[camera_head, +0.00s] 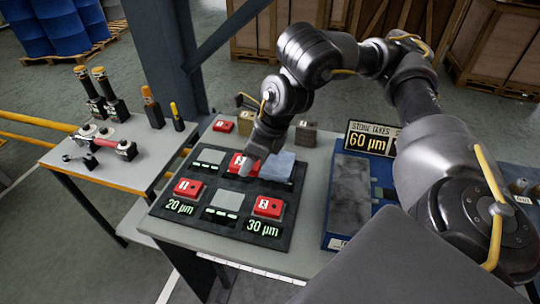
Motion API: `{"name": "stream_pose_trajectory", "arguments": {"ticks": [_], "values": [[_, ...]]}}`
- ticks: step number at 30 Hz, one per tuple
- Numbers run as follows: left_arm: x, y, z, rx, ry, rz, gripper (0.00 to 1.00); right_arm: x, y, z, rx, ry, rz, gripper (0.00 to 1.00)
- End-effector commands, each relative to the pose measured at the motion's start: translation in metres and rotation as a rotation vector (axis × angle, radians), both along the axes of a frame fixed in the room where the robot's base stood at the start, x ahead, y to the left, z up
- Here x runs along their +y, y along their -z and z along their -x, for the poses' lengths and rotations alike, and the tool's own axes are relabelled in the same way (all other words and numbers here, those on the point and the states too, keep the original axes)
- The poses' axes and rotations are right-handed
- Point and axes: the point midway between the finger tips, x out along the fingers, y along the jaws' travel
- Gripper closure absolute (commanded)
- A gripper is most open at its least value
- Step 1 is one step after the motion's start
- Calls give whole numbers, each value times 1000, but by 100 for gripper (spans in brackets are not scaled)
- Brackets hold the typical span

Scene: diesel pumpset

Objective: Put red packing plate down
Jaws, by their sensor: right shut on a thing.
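My right gripper (252,160) reaches down over the black board (185,228) from the upper right. It is shut on a red packing plate (237,163), which is at the back middle of the board and partly hidden by the gripper. I cannot tell whether this plate touches the board. Two other red plates lie on the board, one at the left (188,187) and one at the front right (268,206). My left gripper is not in view.
A side table (148,150) at the left holds several tools.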

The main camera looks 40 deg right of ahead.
Motion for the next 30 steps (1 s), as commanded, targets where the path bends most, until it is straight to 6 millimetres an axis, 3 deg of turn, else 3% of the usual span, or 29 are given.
{"name": "stream_pose_trajectory", "arguments": {"ticks": [9, 21, 25, 30], "values": [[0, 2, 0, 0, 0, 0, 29, -9, 3, -4, 3, 49, -5, 97], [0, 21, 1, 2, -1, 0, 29, -90, 53, -44, 8, 52, -4, 97], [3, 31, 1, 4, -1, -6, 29, -106, 76, -52, 6, 48, -3, 97], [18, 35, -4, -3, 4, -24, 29, -119, 90, -60, 2, 45, -3, 97]]}}
